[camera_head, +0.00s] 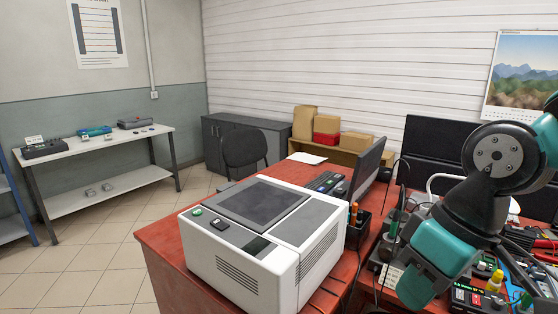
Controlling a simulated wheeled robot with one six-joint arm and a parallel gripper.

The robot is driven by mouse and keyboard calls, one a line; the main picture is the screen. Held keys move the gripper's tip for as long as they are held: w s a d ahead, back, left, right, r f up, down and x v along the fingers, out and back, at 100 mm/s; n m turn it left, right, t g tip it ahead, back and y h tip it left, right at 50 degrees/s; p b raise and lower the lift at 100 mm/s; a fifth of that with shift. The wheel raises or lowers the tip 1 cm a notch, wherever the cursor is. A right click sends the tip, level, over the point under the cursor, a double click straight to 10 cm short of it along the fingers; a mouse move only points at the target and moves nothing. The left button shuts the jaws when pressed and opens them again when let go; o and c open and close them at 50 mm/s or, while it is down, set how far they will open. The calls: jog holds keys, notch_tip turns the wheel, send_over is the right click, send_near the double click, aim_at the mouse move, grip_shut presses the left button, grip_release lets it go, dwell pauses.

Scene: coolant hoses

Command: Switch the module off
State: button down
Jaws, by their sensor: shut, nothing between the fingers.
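No module is labelled clearly enough for me to tell which one the task means. A white box-shaped machine (240,270) stands on the red desk, with a dark panel on top. A green round button (197,211) and a small black switch-like part (219,224) sit on its left top edge; the switch position is too small to tell. On the white bench at the far left lie a black device (44,149), a teal device (94,131) and a grey device (135,123). My arm shows at the right; its gripper is not in view.
The red desk (165,250) also bears a dark monitor (367,170) and, at the right, cluttered tools and cables. The white bench (100,150) stands against the left wall. A dark chair (245,147) is behind the desk. Tiled floor (105,235) lies open between bench and desk.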

jog(key=s+a, duration=0.1)
jog(key=s, duration=0.5)
jog(key=shift+s+a+r, duration=0.15)
jog(key=shift+a, duration=0.25)
jog(key=w+d+f+n+t+h+b, duration=0.1)
jog(key=w+d+f, duration=0.1)
jog(key=w+d, duration=0.55)
jog(key=w+d+f+n+h+b, duration=0.15)
jog(key=w+d, duration=0.25)
jog(key=w, duration=0.7)
jog(key=w+d+f, duration=0.3)
jog(key=d+f, duration=0.1)
jog(key=d, duration=0.4)
jog(key=w+d+f+n+h+b, duration=0.1)
jog(key=w+d+f, duration=0.2)
jog(key=d, duration=0.6)
jog(key=w+d+f+n+h, duration=0.1)
jog(key=w+d+f, duration=0.3)
jog(key=d, duration=0.4)
jog(key=shift+d+f+b, duration=0.35)
jog(key=shift+f, duration=0.35)
jog(key=shift+f+n, duration=0.1)
jog(key=shift+n, duration=0.15)
